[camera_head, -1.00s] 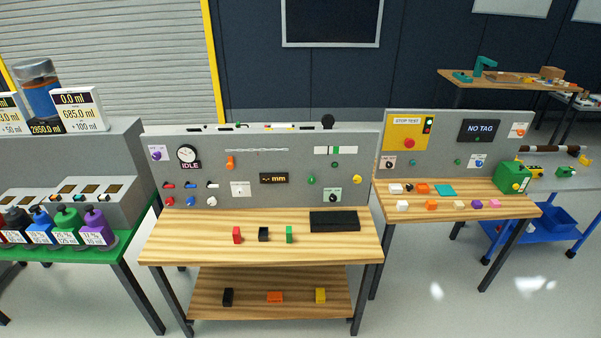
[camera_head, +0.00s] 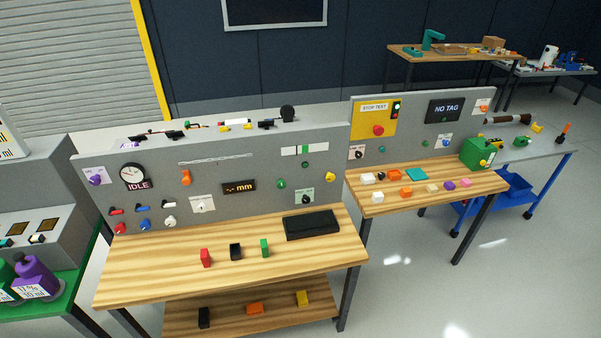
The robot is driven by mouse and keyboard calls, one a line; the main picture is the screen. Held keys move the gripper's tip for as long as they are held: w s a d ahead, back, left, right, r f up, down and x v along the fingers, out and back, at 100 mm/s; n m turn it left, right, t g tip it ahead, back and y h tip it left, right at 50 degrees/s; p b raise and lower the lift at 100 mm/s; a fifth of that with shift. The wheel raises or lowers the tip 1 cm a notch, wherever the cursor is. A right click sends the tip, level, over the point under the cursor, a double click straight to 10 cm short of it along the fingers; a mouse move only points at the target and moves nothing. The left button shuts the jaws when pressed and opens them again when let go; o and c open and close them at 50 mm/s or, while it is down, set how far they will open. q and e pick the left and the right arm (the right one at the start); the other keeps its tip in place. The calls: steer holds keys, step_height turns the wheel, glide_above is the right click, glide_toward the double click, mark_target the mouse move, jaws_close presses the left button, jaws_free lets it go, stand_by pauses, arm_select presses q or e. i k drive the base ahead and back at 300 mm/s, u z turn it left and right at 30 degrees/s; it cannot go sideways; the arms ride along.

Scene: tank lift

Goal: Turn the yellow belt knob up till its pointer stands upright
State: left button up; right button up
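A small yellow knob (camera_head: 330,176) sits near the right end of the grey upright panel (camera_head: 232,165) of the middle bench. It is too small to tell which way its pointer stands. A green round button (camera_head: 281,184) is to its left, and a black knob on a white plate (camera_head: 305,197) is below and left of it. Neither of my grippers is in view, and nothing is touching the knob.
The middle bench's wooden top (camera_head: 150,255) holds a red, a black and a green block and a black pad (camera_head: 312,224). A second bench with a panel (camera_head: 420,128) stands close on the right. Open floor (camera_head: 410,300) lies at the lower right.

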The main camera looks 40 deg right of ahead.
mark_target(329, 178)
steer(key=z, duration=0.4)
steer(key=i, duration=0.9)
steer(key=z, duration=0.7)
